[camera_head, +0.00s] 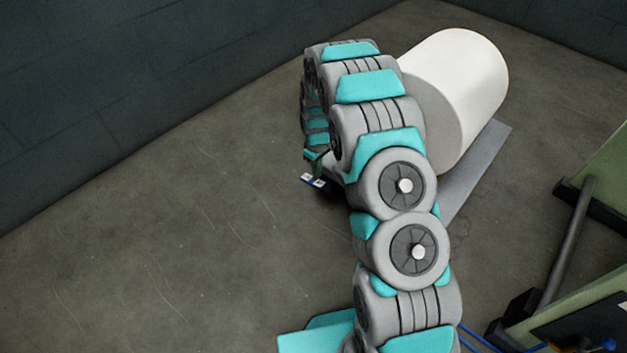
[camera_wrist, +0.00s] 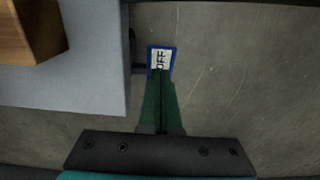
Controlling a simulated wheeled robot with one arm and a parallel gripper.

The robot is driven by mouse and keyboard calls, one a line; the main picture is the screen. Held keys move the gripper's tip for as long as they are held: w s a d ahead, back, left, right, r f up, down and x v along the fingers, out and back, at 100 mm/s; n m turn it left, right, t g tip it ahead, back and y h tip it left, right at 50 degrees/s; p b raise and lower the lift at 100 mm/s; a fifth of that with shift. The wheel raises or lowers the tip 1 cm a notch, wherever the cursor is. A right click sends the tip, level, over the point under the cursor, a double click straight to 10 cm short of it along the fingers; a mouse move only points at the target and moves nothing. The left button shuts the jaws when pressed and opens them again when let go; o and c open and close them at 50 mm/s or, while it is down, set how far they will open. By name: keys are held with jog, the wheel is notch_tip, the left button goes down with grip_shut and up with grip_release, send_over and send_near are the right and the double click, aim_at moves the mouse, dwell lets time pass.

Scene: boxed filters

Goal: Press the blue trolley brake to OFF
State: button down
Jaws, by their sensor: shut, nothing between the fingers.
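The blue brake pedal (camera_wrist: 151,71) shows in the wrist view as a blue-edged plate with a white face reading OFF, beside a light grey deck. In the head view it is a small blue and white piece (camera_head: 312,181) low over the floor, left of my arm. My gripper (camera_wrist: 162,76) is shut and empty, its green fingers together. The fingertips overlap the near edge of the plate in the wrist view; I cannot tell whether they touch it. In the head view, my gripper (camera_head: 317,160) is just above the pedal, mostly hidden by my arm.
The light grey deck (camera_wrist: 95,85) carries a wooden block (camera_wrist: 40,30). A large white roll (camera_head: 465,85) lies behind my arm with a grey flat surface (camera_head: 480,165) beneath. A green frame (camera_head: 600,190) stands at right. The floor (camera_head: 180,230) at left is clear.

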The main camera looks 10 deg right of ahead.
aim_at(317, 182)
jog(key=shift+f, duration=1.3)
dwell(0.5)
jog(key=shift+r, duration=0.1)
jog(key=shift+r+p, duration=0.4)
jog(key=shift+r, duration=3.05)
